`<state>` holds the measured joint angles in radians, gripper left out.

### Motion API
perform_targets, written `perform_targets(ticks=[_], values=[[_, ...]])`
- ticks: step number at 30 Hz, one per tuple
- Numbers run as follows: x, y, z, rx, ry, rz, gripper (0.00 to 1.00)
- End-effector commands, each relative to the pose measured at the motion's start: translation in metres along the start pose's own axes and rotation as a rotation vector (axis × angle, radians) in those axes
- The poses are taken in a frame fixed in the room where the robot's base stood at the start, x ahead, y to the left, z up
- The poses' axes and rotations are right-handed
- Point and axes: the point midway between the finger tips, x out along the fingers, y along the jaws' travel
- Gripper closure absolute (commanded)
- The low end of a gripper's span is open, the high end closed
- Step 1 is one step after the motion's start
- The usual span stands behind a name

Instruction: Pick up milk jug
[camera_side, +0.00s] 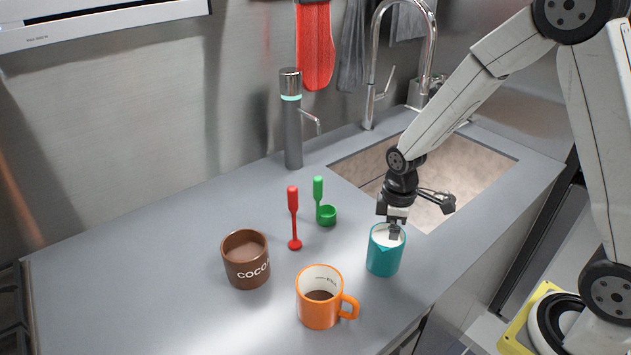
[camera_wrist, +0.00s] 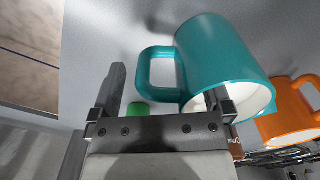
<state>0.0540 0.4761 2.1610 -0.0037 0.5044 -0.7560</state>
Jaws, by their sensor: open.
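The milk jug is a teal cup (camera_side: 384,259) with white milk inside, upright on the grey counter in the side view. In the wrist view the jug (camera_wrist: 222,55) fills the upper right, its handle (camera_wrist: 158,68) pointing left. My gripper (camera_side: 394,230) is right above the jug's rim in the side view. In the wrist view my gripper (camera_wrist: 165,88) is open, with one finger left of the handle and the other overlapping the jug's mouth. I cannot tell whether that finger touches the jug. The handle is hidden in the side view.
An orange mug (camera_side: 317,311) stands left and in front of the jug, with a brown cocoa mug (camera_side: 245,271) further left. A red spoon-like tool (camera_side: 294,220) and a green scoop (camera_side: 327,214) are behind them. The sink (camera_side: 470,170) opens behind the jug.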

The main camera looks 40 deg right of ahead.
Motion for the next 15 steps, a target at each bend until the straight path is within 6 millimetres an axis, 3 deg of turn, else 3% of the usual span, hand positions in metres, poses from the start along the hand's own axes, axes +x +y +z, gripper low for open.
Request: perform_targets(ticks=[14,15], values=[[-0.0001,0.0001,-0.0001,0.000,0.000,0.000,0.00],[-0.0002,0.0001,-0.0001,0.000,0.000,0.000,0.13]])
